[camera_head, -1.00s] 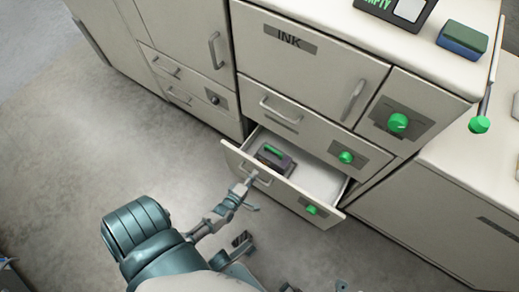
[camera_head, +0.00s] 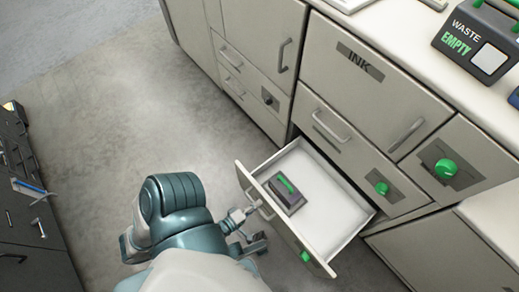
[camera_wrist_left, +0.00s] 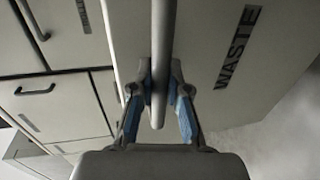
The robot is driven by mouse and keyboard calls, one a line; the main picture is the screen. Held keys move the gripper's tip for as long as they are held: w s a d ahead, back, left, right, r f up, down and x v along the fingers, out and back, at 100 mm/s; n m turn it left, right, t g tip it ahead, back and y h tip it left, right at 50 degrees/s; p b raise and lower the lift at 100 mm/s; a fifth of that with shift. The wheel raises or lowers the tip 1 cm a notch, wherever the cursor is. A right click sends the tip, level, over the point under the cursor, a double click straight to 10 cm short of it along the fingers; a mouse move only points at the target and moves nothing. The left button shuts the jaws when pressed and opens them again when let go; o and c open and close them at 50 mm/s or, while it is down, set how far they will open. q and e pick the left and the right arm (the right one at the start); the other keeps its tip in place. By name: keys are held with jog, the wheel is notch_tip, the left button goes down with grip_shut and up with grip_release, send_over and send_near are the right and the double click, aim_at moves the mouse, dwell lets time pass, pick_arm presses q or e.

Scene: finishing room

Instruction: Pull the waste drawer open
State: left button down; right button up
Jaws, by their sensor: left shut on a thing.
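The waste drawer (camera_head: 335,225) is the lowest drawer under the ink cabinet in the head view, and it stands well open. A dark grey cartridge with a green handle (camera_head: 287,194) lies inside it toward the left. My left gripper (camera_head: 252,208) is at the drawer's front. In the left wrist view my left gripper (camera_wrist_left: 160,92) is shut on the drawer's bar handle (camera_wrist_left: 163,50), with blue pads on both sides. The drawer front (camera_wrist_left: 275,70) there reads WASTE. My right gripper is not in view.
A closed drawer with a green knob (camera_head: 382,188) sits just above. A box marked WASTE EMPTY (camera_head: 478,40) stands on the countertop. A dark cabinet (camera_head: 25,200) is at the far left. The floor between is clear.

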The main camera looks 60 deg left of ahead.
pick_arm(q)
jog(key=shift+s+a+f, duration=0.1)
jog(key=shift+s+a, duration=0.1)
jog(key=shift+a, duration=0.2)
jog(key=c, duration=1.1)
grip_release()
jog(key=shift+c, duration=0.2)
jog(key=shift+w, duration=0.1)
jog(key=v, duration=1.2)
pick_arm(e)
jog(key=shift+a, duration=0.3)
pick_arm(q)
jog(key=shift+f, duration=0.1)
